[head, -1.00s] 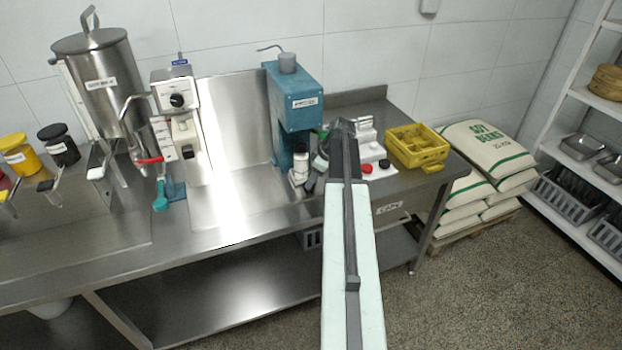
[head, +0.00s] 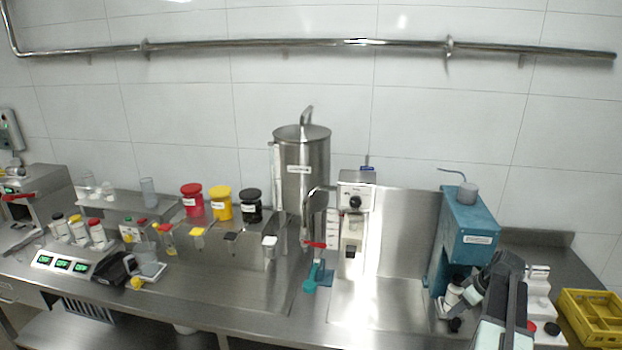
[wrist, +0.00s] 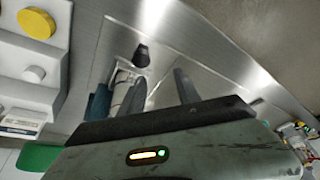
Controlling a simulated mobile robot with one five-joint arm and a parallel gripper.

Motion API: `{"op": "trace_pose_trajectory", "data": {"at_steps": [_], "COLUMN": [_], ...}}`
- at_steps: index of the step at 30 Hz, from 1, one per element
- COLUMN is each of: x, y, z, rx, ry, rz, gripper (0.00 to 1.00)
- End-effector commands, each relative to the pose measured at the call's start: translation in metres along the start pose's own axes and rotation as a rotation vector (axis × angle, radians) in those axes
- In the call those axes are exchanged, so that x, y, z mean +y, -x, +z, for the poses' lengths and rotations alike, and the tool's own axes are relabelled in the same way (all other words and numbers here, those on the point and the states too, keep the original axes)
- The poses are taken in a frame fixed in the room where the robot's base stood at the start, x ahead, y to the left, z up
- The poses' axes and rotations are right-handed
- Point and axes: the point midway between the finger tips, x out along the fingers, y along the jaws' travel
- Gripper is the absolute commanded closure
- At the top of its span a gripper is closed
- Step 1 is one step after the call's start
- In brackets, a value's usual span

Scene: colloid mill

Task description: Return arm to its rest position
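My arm enters the head view at the lower right and bends in front of the blue machine (head: 470,232). My gripper (head: 470,306) hangs low above the steel bench (head: 390,318), by the machine's white cylinder (head: 453,293). In the wrist view the two dark fingers of my gripper (wrist: 162,82) stand apart, with bare steel showing between them. The white cylinder (wrist: 121,92) is close beside the left finger, and I cannot tell whether they touch. I see nothing held.
A white button box (head: 541,312) and yellow crate (head: 592,318) stand right of my arm. Left are a white-fronted unit (head: 356,215), a steel hopper (head: 303,185), and red (head: 193,202), yellow (head: 221,205) and black (head: 251,205) jars. The bench front near the middle is fairly clear.

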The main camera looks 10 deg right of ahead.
Motion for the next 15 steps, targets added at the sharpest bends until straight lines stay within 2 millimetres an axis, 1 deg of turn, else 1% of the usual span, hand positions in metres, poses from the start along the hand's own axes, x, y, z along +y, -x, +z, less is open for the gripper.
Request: {"op": "trace_pose_trajectory", "data": {"at_steps": [1, 2, 3, 5, 6, 7, 8, 9, 11, 12, 15], "x": [-0.035, -0.056, -0.086, -0.134, -0.166, -0.191, -0.216, -0.248, -0.293, -0.319, -0.367], "y": [-0.011, -0.018, -0.028, -0.041, -0.048, -0.053, -0.057, -0.062, -0.068, -0.07, -0.074], "z": [-0.022, -0.035, -0.051, -0.073, -0.086, -0.094, -0.1, -0.107, -0.115, -0.117, -0.119], "rx": [-0.024, -0.045, -0.075, -0.123, -0.155, -0.179, -0.204, -0.234, -0.272, -0.294, -0.327], "ry": [-0.011, -0.028, -0.053, -0.094, -0.122, -0.144, -0.166, -0.195, -0.236, -0.262, -0.312], "rz": [-0.019, -0.028, -0.038, -0.045, -0.044, -0.042, -0.036, -0.023, 0.001, 0.019, 0.062], "gripper": [0.61, 0.61, 0.61, 0.61, 0.61, 0.61, 0.61, 0.61, 0.61, 0.61, 0.61]}}
